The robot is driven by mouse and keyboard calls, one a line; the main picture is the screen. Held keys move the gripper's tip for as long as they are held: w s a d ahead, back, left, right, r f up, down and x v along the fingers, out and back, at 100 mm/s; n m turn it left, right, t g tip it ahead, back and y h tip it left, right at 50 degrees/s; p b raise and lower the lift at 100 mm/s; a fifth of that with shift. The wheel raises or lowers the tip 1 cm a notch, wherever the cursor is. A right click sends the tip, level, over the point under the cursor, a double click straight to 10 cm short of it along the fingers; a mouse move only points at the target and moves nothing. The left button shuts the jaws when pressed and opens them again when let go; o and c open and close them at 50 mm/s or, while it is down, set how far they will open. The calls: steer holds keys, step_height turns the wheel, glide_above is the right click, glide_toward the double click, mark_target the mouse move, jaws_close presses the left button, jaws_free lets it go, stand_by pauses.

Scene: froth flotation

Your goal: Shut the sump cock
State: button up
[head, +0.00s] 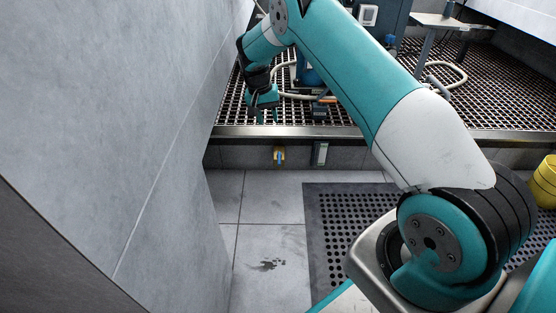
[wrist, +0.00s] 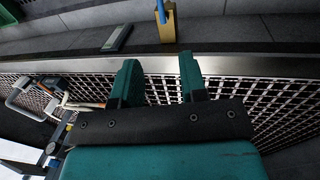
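The sump cock (head: 279,155) is a small brass-yellow valve with a blue handle, set on the low wall below the front edge of the raised grating. In the wrist view, the cock (wrist: 167,30) is at the top middle, cut off by the frame edge, its blue handle partly showing. Whether it is turned open or shut I cannot tell. My gripper (head: 264,112) is above the grating, higher than the cock and apart from it. In the wrist view, the two teal fingers of my gripper (wrist: 160,78) stand apart with nothing between them.
A narrow upright plate (head: 320,154) is on the wall just right of the cock. A metal rim (head: 300,132) edges the grating above it. Hoses (head: 290,96) lie on the grating. A tall grey wall (head: 130,120) bounds the left. The tiled floor (head: 265,205) below the cock is clear.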

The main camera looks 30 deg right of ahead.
mark_target(279, 159)
steer(key=d+f+b, duration=0.1)
steer(key=f+b, duration=0.2)
steer(key=f, duration=0.2)
steer(key=s+d+f+b, duration=0.1)
steer(key=f+b, duration=0.2)
steer(key=f, duration=0.3)
steer(key=s+d+f+b, duration=0.1)
steer(key=f+b, duration=0.2)
steer(key=f, duration=0.3)
steer(key=shift+b, duration=0.4)
jaws_close()
